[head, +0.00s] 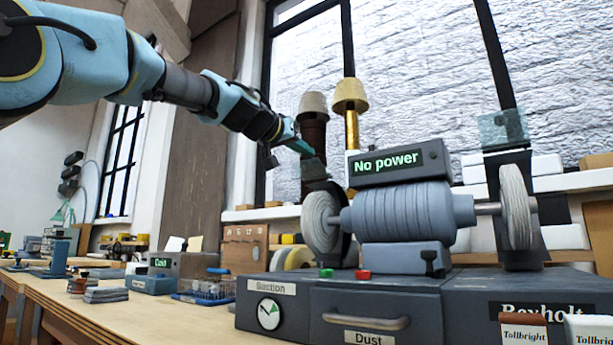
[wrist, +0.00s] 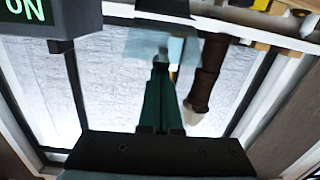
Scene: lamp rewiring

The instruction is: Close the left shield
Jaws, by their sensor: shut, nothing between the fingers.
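A bench grinder (head: 410,215) stands on a dark base, with a pale wheel at each end. The left shield (head: 313,168), a small see-through pane, stands tilted up above the left wheel (head: 321,221). The wrist view shows it as a pale pane (wrist: 138,45) at the fingertips. My gripper (head: 302,147) is shut and empty, close by the pane's upper edge; I cannot tell whether it touches. Its green fingers (wrist: 160,70) lie together in the wrist view. The right shield (head: 503,128) stands raised above the right wheel (head: 516,208).
A "No power" display (head: 399,163) sits above the motor, close to the right of my gripper. Two lamps with shades (head: 350,95) stand behind. A dust drawer (head: 365,318) is in the base. A blue basket (head: 204,290) and other items lie on the bench at left.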

